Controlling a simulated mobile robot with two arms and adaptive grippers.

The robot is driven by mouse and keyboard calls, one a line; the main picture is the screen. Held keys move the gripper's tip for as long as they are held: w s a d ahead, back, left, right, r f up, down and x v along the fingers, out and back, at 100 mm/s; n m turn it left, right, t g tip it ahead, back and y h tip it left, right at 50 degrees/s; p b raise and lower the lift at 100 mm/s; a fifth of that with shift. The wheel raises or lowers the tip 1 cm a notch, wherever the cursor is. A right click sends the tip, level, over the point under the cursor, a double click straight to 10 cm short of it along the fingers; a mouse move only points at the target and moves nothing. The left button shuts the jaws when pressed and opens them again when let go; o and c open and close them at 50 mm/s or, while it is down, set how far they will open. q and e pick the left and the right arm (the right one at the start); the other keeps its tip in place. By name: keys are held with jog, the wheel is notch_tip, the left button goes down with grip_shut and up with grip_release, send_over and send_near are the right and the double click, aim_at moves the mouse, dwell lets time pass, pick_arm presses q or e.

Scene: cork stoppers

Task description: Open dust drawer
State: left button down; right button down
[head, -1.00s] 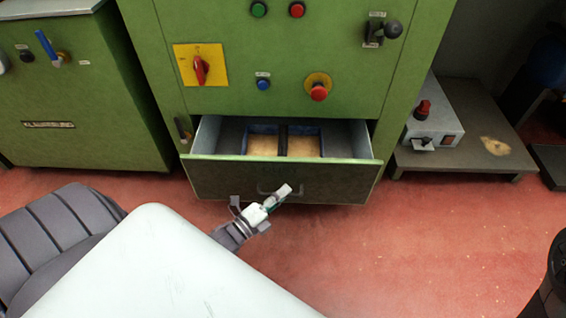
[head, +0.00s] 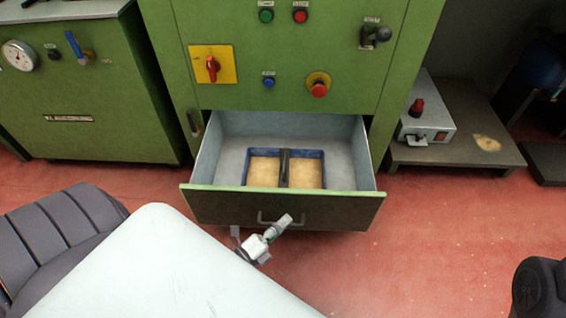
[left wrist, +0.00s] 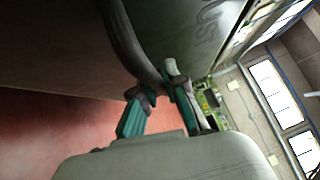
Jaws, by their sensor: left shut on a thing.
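The dust drawer (head: 225,208) is pulled well out of the green machine, at the lower middle of the head view. Its grey handle (head: 268,222) is on the front panel. Inside sits a blue-edged tray (head: 251,151) with two compartments of tan dust and a dark bar between them. My left gripper (head: 273,231) is at the handle. In the left wrist view my left gripper (left wrist: 158,93) has its fingers closed around the curved handle (left wrist: 130,45), next to the drawer front. My right gripper is not identifiable.
The green machine (head: 300,60) carries buttons and a red switch on a yellow plate (head: 212,64). Another green machine (head: 90,100) stands at left. A low bench (head: 490,145) with a grey box (head: 428,120) stands at right. Red floor (head: 400,260) is open in front.

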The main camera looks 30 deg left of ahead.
pick_arm(q)
jog(key=c, duration=1.2)
grip_release()
jog(key=v, duration=1.2)
jog(key=shift+f, duration=0.1)
